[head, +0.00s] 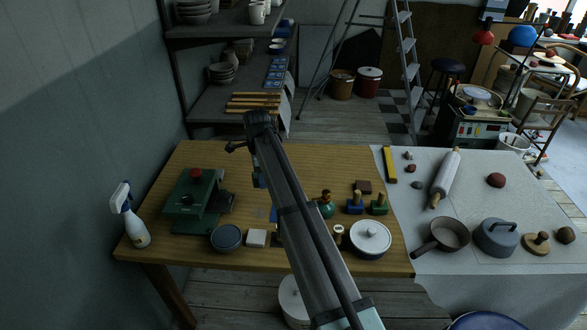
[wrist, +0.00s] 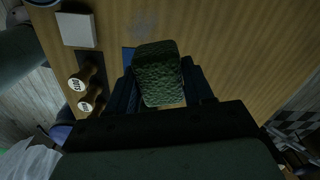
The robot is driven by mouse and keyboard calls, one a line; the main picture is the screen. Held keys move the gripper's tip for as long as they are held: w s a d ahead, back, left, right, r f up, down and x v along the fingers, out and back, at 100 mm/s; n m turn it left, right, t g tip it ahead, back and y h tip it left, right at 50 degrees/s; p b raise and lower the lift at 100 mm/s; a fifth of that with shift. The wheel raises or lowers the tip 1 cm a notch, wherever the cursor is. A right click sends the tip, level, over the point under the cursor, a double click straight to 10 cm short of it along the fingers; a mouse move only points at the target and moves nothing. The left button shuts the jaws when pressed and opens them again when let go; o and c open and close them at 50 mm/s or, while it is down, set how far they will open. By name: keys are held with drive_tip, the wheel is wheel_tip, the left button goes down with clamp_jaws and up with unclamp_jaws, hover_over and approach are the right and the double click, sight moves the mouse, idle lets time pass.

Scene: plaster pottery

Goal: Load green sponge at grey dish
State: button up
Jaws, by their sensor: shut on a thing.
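My gripper (wrist: 163,88) is shut on the green sponge (wrist: 159,70), a dark green, rough-textured block between its two fingers above the wooden table. In the head view the arm hides the sponge and most of the gripper. A round dish with a dark grey-blue inside (head: 226,237), which looks like the grey dish, stands at the table's front left. It is apart from the sponge, left of a white block (head: 256,238). A sliver of its edge shows at the top left of the wrist view (wrist: 42,2).
A green press (head: 195,200) and a spray bottle (head: 131,215) stand on the left. Wooden stamps (wrist: 82,88) stand beside the white block. Bare wood (head: 300,158) lies along the back.

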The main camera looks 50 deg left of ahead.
drive_tip(key=s+n, duration=0.2)
drive_tip(key=s, duration=1.3)
drive_tip(key=m, duration=0.3)
hover_over(226, 236)
drive_tip(key=shift+d+r+m, duration=0.1)
drive_tip(key=shift+r+m, duration=0.1)
drive_tip(key=shift+m, duration=0.9)
drive_tip(key=shift+f, duration=0.1)
drive_tip(key=shift+f, duration=2.85)
drive_tip(key=shift+f, duration=0.6)
wheel_tip(226, 236, up, 7)
